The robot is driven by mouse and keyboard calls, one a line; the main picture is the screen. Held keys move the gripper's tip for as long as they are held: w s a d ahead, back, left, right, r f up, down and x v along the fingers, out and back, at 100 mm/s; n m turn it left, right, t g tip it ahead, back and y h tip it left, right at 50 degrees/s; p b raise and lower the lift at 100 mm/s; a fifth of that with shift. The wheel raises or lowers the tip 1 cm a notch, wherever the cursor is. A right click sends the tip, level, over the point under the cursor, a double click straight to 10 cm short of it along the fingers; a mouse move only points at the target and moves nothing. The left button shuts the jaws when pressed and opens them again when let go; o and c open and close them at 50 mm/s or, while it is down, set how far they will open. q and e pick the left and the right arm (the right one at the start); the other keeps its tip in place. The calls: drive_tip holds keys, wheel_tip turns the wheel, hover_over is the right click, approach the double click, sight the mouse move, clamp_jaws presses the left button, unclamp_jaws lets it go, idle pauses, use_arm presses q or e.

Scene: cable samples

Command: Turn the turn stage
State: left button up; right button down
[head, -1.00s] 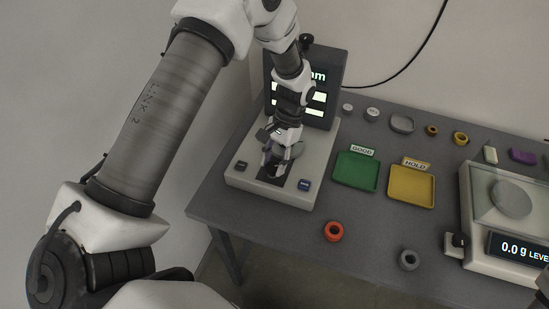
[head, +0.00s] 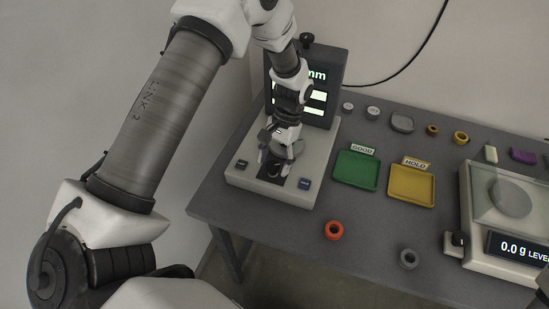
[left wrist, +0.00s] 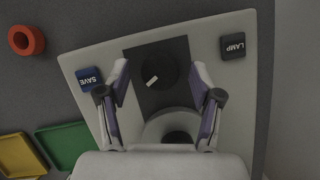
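The turn stage looks like a dark round knob with a white mark (left wrist: 157,74) on a dark strip of the pale instrument base (left wrist: 205,48) in the left wrist view. In the head view the dark stage (head: 273,171) shows partly between the fingers. My left gripper (head: 275,164) points down over the base. Its two fingers stand apart, one on each side of the knob, in the left wrist view (left wrist: 160,80), with a visible gap to it. Whether the fingertips are at the knob's height is unclear.
A blue SAVE button (left wrist: 89,79) and a dark LAMP button (left wrist: 233,48) flank the stage. A display (head: 326,100) stands behind. Green (head: 357,171) and yellow (head: 411,186) trays, a red ring (head: 334,231) and a scale (head: 483,250) lie to the right.

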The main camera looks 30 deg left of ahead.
use_arm(q)
drive_tip(key=shift+r, duration=0.1)
drive_tip(key=v, duration=1.2)
idle(0.7)
